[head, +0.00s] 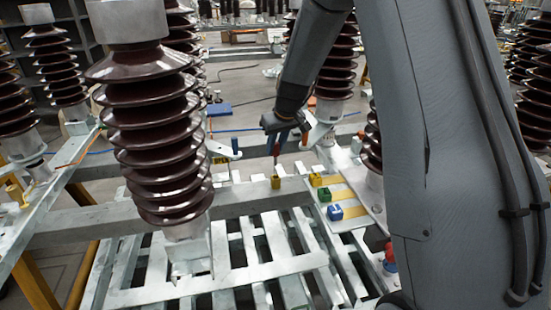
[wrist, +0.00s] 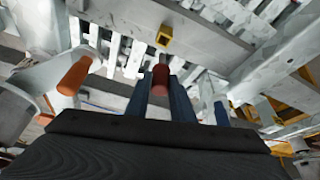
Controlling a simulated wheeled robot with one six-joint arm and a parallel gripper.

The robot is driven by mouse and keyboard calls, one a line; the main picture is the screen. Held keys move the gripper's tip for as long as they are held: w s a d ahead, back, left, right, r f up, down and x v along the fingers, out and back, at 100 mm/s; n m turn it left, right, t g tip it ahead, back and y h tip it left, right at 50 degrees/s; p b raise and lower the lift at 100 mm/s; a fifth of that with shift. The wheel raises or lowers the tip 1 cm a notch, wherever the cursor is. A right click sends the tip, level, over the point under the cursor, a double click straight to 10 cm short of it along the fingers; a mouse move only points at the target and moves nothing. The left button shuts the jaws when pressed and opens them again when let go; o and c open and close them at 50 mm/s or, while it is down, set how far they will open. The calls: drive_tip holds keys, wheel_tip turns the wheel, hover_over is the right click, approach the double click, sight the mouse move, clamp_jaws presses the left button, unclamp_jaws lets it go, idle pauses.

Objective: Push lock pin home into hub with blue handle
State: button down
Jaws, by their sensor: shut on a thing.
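My gripper (head: 277,142), with blue fingers, is shut on a red cylindrical grip, seemingly the lock pin (wrist: 160,80). Its grey shaft points at a yellow block (head: 275,182), which also shows in the wrist view (wrist: 165,37); whether the shaft's tip is in the block or just above it, I cannot tell. A blue handle (head: 234,146) stands left of my gripper in the head view, and a blue piece (wrist: 222,114) shows right of the fingers in the wrist view. The hub with the blue handle is too small to make out.
An orange handle (head: 305,138) is close to the right of my gripper; it shows at left in the wrist view (wrist: 74,75). Yellow, green (head: 325,195) and blue (head: 335,212) blocks sit on a plate to the right. A large brown insulator (head: 155,130) stands at left. Slatted grey frames lie below.

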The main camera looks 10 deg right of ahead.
drive_tip(key=shift+r, duration=0.45)
drive_tip(key=shift+r+p, duration=2)
drive_tip(key=shift+r, duration=1)
drive_tip(key=w+a+r+n+g+y+p, duration=0.1)
drive_tip(key=w+a+r+n+p, duration=0.2)
drive_tip(key=a, duration=0.6)
drive_tip(key=w+a+r+n+y+p, duration=0.1)
drive_tip(key=w+a+r+n, duration=0.2)
drive_tip(key=a, duration=0.6)
drive_tip(key=f, duration=0.1)
drive_tip(key=f+b, duration=0.1)
drive_tip(key=f, duration=0.1)
drive_tip(key=w+f, duration=0.1)
drive_tip(key=f, duration=0.1)
drive_tip(key=shift+f+b, duration=0.2)
drive_tip(key=shift+b, duration=0.15)
